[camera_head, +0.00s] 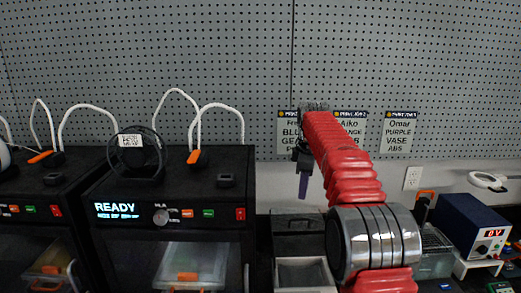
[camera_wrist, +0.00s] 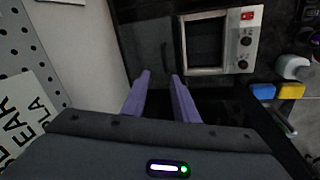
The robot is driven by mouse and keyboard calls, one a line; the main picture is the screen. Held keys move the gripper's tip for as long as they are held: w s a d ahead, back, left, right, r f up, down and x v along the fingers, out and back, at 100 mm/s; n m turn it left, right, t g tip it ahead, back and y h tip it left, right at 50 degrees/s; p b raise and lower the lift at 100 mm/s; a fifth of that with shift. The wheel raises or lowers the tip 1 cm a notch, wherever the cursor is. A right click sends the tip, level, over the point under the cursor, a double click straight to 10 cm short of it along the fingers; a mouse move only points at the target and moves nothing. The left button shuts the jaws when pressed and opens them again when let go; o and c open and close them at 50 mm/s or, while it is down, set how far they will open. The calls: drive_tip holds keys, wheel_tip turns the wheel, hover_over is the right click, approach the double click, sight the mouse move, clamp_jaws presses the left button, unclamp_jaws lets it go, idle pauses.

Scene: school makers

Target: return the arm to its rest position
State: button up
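My gripper (camera_head: 303,186) hangs pointing down at the end of my red arm, in front of the pegboard wall in the head view. In the wrist view its two purple fingers (camera_wrist: 161,75) stand apart with nothing between them, so it is open and empty. My arm rises from the lower right and bends over at the top near the posted signs. The gripper is above the bench and touches nothing that I can see.
A black printer (camera_head: 170,235) reading READY stands left of my arm. A blue power supply (camera_head: 474,227) sits at the right. Paper signs (camera_head: 398,133) hang on the pegboard (camera_head: 400,50). The air around the gripper looks clear.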

drive_tip(key=s+f+m, duration=0.5)
drive_tip(key=s+m, duration=0.1)
drive_tip(key=s+m+t, duration=0.3)
drive_tip(key=s+m, duration=0.5)
drive_tip(key=s, duration=3.1)
drive_tip(key=shift+s+d+m, duration=0.3)
drive_tip(key=shift+s, duration=0.05)
drive_tip(key=shift+f, duration=0.1)
